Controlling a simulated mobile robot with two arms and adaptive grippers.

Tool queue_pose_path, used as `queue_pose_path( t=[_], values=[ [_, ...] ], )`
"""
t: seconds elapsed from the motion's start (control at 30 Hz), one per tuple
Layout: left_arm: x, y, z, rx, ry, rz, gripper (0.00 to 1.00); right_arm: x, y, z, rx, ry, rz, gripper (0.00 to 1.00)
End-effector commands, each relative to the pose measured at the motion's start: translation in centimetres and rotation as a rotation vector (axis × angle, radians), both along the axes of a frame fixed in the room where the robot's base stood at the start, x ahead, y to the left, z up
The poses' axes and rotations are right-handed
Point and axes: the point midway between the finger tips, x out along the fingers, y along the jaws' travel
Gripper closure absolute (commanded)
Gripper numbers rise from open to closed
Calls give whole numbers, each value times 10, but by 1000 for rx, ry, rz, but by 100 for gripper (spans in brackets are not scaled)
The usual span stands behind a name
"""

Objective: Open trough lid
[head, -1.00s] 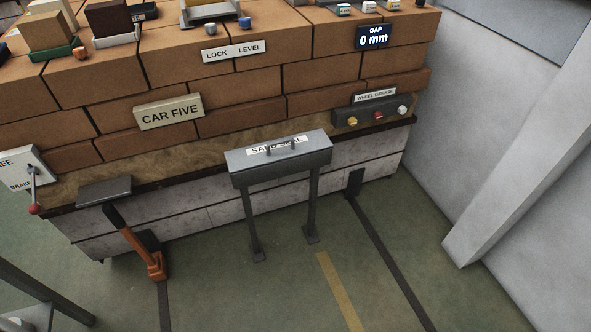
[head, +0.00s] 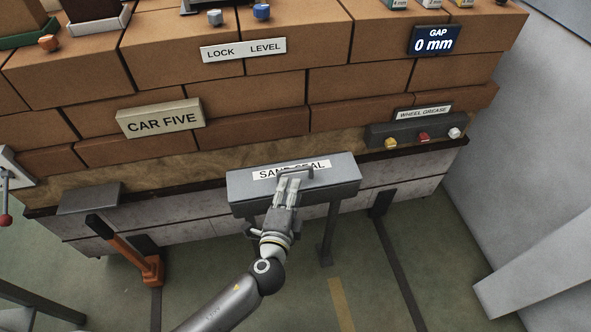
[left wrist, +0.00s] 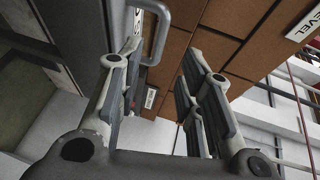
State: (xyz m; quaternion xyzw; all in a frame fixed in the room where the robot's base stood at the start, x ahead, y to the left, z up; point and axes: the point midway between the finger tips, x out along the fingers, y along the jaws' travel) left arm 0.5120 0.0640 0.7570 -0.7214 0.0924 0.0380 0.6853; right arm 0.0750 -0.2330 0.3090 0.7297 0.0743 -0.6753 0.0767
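The trough (head: 240,189) is a grey metal box on legs in front of the brick stack, with its flat lid (head: 343,170) closed. A white SAND SEAL label (head: 262,172) on the lid is partly covered by my gripper. A grey bar handle (head: 308,172) stands on the lid; it also shows in the left wrist view (left wrist: 163,32), near the fingertips. My left gripper (head: 288,181) is over the lid at the handle. Its fingers (left wrist: 160,70) are apart with nothing clearly held between them. I cannot tell whether they touch the handle. My right gripper is out of view.
Behind the trough are stacked bricks with a CAR FIVE sign (head: 160,118) and a WHEEL GREASE button panel (head: 415,133). Floor is free at right front.

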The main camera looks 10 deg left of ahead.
Motion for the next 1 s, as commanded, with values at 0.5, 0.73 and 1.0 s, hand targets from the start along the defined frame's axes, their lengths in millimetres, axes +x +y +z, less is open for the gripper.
queue_pose_path(
  t=[0.5,0.73,1.0],
  values=[
    [80,-7,-15,-2,0,0,66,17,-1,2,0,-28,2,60],
    [88,-7,-17,-2,2,0,66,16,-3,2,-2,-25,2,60],
    [88,-7,-17,-3,2,0,74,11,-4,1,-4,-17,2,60]
  ],
)
